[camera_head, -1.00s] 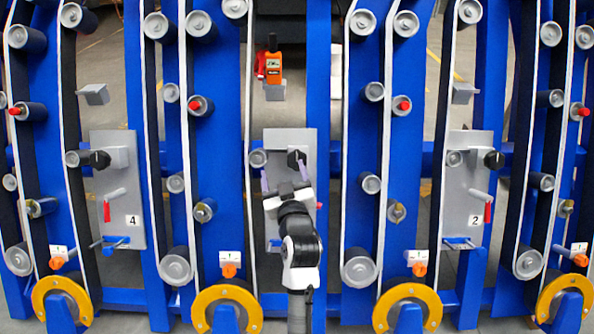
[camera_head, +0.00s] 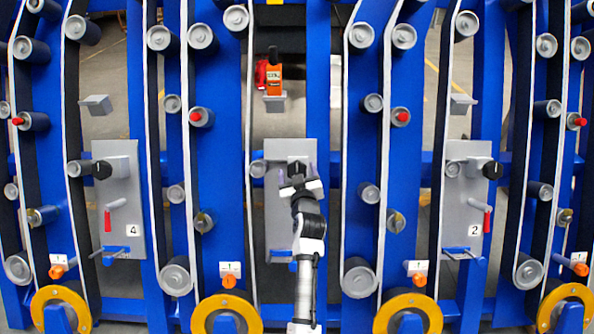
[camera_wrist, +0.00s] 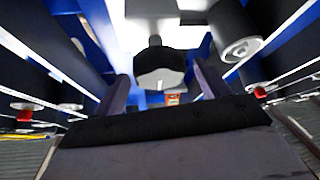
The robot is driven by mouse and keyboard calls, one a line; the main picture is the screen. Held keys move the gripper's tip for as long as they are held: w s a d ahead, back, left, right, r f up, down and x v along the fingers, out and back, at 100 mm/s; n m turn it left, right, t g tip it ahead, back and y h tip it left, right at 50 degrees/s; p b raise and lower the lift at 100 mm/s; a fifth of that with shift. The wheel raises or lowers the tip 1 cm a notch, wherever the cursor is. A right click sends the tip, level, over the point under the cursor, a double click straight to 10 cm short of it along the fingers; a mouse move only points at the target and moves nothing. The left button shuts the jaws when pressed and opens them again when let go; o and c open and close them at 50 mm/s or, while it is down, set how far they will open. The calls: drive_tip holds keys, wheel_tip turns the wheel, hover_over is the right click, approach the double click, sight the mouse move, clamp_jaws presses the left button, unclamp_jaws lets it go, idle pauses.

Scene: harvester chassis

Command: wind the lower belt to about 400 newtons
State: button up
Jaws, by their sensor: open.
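My gripper (camera_head: 297,173) is open in front of the middle grey plate (camera_head: 279,215). Its fingers lie to either side of the black knob (camera_head: 297,166), which sits on a grey block on that plate. In the wrist view the knob (camera_wrist: 158,70) shows ahead, between and beyond the two fingers (camera_wrist: 160,92); I cannot tell whether they touch it. White-edged dark belts run up and down over grey rollers, one beside the plate (camera_head: 249,120). I cannot tell which is the lower belt. My arm hides the lower middle of the plate.
An orange handheld device (camera_head: 273,80) stands on a grey shelf above the plate; its reading is too small to tell. Plates marked 4 (camera_head: 118,215) and 2 (camera_head: 467,215) carry similar knobs and red-handled levers. Blue uprights and protruding rollers flank the arm.

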drive_tip(key=shift+w, duration=0.55)
drive_tip(key=c, duration=1)
drive_tip(key=shift+r+m+p, duration=0.15)
drive_tip(key=shift+m+p, duration=0.15)
drive_tip(key=shift+p, duration=0.25)
